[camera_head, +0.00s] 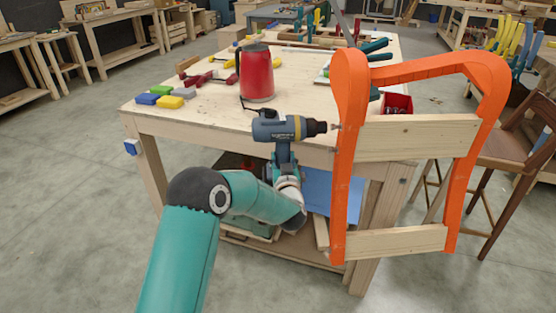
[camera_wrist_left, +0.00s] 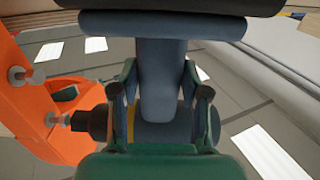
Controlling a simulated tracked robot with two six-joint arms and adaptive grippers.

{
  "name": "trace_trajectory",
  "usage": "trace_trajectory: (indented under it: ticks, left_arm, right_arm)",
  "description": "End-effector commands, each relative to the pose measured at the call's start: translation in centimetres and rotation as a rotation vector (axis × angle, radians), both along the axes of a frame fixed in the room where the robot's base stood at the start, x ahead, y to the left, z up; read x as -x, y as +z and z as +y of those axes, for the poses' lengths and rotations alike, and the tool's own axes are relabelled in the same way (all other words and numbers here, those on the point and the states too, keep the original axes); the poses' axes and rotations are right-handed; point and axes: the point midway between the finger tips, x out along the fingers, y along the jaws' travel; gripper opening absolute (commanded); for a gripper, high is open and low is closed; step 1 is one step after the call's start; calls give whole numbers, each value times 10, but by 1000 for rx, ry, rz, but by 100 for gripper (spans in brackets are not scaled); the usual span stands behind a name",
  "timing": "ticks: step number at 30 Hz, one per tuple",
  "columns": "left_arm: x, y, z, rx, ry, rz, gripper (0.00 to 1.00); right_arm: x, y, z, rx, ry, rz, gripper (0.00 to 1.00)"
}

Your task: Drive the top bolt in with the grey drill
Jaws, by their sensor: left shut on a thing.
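The grey drill (camera_head: 287,128) is upright in my left gripper (camera_head: 285,166), in front of the workbench. The gripper is shut on its handle, with a finger on each side in the left wrist view (camera_wrist_left: 165,100). The drill's chuck points right at the orange chair frame (camera_head: 348,190). Two metal bolts stick out of the frame in the left wrist view. The chuck (camera_wrist_left: 93,122) is lined up with the nearer bolt (camera_wrist_left: 52,118), its tip close to it; contact is unclear. The other bolt (camera_wrist_left: 18,75) stands apart from the drill. My right gripper is not in view.
The wooden workbench (camera_head: 215,108) behind the drill carries a red kettle (camera_head: 257,75), coloured blocks (camera_head: 170,102) and tools. Pale slats (camera_head: 400,138) join the chair frame's sides. A brown stool (camera_head: 505,150) stands at the right. The floor at the left is clear.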

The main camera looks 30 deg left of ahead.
Motion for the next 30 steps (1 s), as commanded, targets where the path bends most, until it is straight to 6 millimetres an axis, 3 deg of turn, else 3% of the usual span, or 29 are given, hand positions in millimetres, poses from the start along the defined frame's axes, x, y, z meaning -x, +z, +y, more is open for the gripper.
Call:
trace_trajectory:
  ticks: [1, 30]
  left_arm:
    - [-1, 6, 0, -5, 2, -12, 0]
    - [-5, 6, -5, -5, 2, -12, 0]
  right_arm:
    - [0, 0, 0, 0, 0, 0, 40]
    - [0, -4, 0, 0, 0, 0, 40]
